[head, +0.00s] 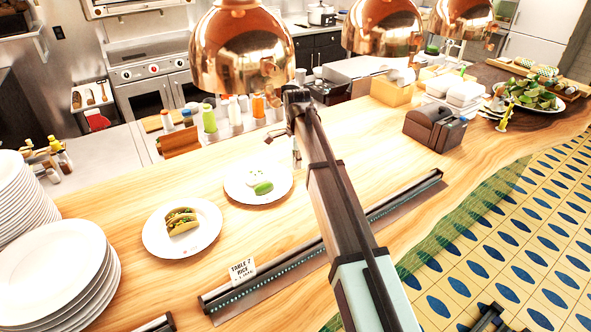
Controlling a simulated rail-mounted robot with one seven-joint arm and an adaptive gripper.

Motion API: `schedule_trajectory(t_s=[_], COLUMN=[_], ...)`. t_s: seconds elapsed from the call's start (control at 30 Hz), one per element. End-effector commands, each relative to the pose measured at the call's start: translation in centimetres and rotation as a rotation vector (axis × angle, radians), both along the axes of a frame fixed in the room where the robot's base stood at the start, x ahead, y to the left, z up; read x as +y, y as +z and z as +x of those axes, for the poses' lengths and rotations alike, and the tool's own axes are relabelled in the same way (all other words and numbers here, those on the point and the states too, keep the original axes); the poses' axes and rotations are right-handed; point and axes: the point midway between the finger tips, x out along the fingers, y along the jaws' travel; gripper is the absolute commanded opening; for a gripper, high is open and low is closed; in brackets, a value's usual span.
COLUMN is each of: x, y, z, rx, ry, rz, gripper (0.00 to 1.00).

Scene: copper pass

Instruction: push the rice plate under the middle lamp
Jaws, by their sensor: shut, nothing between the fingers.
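The rice plate (236,192) is a white plate with a white mound and a green piece on it. It rests on the wooden counter, left of my arm and near the left copper lamp in the picture. The middle lamp (383,28) is a copper dome hanging farther right, beyond my arm. My gripper (297,158) points down at the plate's far right edge. It is shut and empty, partly hidden by my arm; I cannot tell whether it touches the rim.
A taco plate (154,236) sits left of the rice plate. A "Table 2 Rice" ticket (242,270) stands on a dark rail (408,203) along the near edge. Plate stacks (52,270) fill the left. A dark box (434,128) stands right; the counter between is largely clear.

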Motion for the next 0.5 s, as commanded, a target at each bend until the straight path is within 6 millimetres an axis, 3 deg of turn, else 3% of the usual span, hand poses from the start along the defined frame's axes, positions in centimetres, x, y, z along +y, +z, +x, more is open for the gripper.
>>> schedule_trajectory(t_s=[0.13, 0.5], x=[0.1, 8.2], y=[2.9, 2.3], z=[0.2, -3.7], rx=[-0.003, -0.001], ry=[0.0, 0.004], rz=[0.001, 0.0], gripper=[0.0, 0.0])
